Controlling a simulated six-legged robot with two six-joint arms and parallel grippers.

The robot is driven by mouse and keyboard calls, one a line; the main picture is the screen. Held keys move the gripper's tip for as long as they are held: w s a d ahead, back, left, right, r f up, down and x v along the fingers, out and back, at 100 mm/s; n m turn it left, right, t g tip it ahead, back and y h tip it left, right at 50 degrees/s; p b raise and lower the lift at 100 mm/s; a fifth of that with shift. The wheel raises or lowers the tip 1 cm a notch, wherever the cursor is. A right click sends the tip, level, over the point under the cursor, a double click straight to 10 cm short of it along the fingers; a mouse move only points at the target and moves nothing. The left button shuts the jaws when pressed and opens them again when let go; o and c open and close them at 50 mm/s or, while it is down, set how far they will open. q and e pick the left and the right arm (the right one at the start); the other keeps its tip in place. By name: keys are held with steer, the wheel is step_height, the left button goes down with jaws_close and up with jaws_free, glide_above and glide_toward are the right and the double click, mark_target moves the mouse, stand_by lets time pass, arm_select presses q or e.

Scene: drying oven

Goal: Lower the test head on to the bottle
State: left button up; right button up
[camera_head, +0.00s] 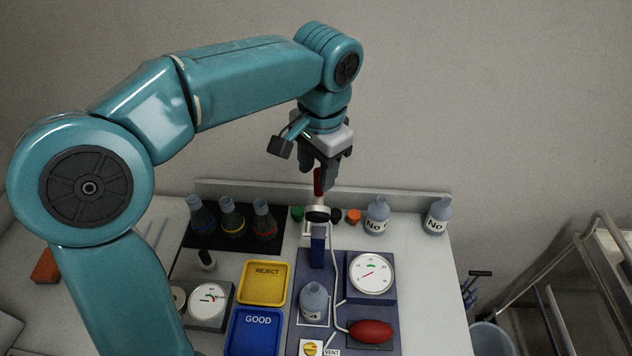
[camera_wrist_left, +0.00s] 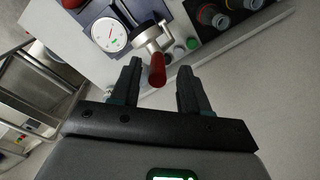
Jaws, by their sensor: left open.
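The test head (camera_head: 317,213) is a pale cylinder with a dark cap at the top of a blue post (camera_head: 317,250). Its red handle (camera_head: 319,182) stands upright; in the left wrist view the red handle (camera_wrist_left: 157,70) lies between the fingers, near their tips. My left gripper (camera_head: 326,180) is open above the test head, with its fingers pointing down around the handle's upper part. It also shows in the left wrist view (camera_wrist_left: 158,72). I cannot tell if a finger touches the handle. The grey bottle (camera_head: 314,303) stands upright on the blue base in front of the post. My right gripper is not in view.
A gauge (camera_head: 371,274) and a red bulb (camera_head: 371,331) stand right of the bottle. A yellow REJECT tray (camera_head: 265,283) and a blue GOOD tray (camera_head: 255,332) lie left. Several flasks stand on a black mat (camera_head: 247,240). Two labelled bottles (camera_head: 377,216) stand at the back right.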

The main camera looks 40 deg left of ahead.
mark_target(316, 195)
arm_select(q)
step_height(316, 195, down, 3)
steer(key=shift+w+d+r, duration=0.1)
steer(key=shift+w+d, duration=0.05)
steer(key=shift+f, duration=0.4)
steer(key=shift+a+f, duration=0.25)
steer(key=shift+a, duration=0.05)
steer(key=shift+d, duration=0.15)
jaws_close()
